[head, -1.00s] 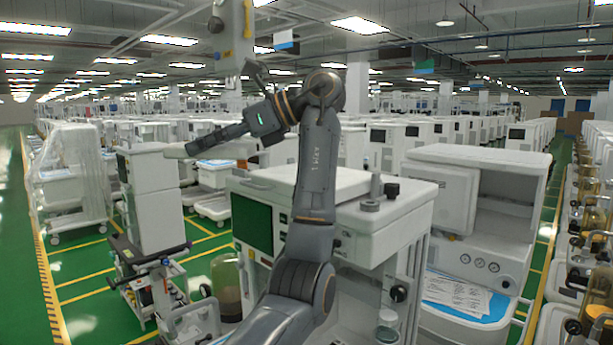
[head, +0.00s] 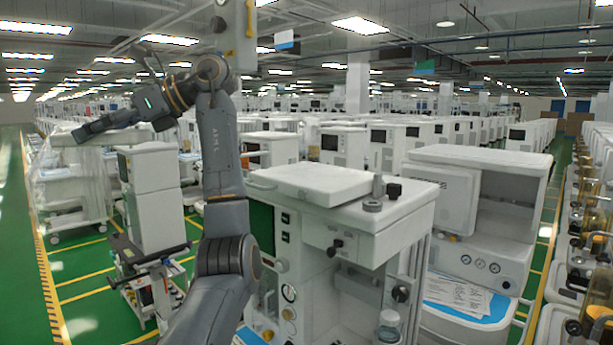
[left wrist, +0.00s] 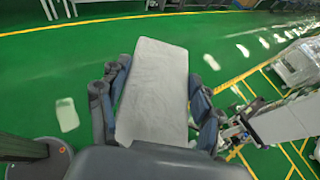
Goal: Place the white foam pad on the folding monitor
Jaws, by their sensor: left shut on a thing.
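My left gripper (head: 88,130) is raised at the upper left of the head view, out over the aisle. The left wrist view shows its fingers (left wrist: 157,88) closed on both long sides of the white foam pad (left wrist: 155,95), a flat pale rectangle. My right gripper is not in view.
The nearest cart (head: 375,235) has a small post (head: 376,188) and a dark knob on its top. Another white cart (head: 490,200) stands to the right. A small wheeled stand (head: 150,275) is at the lower left. Green aisle floor is free at far left.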

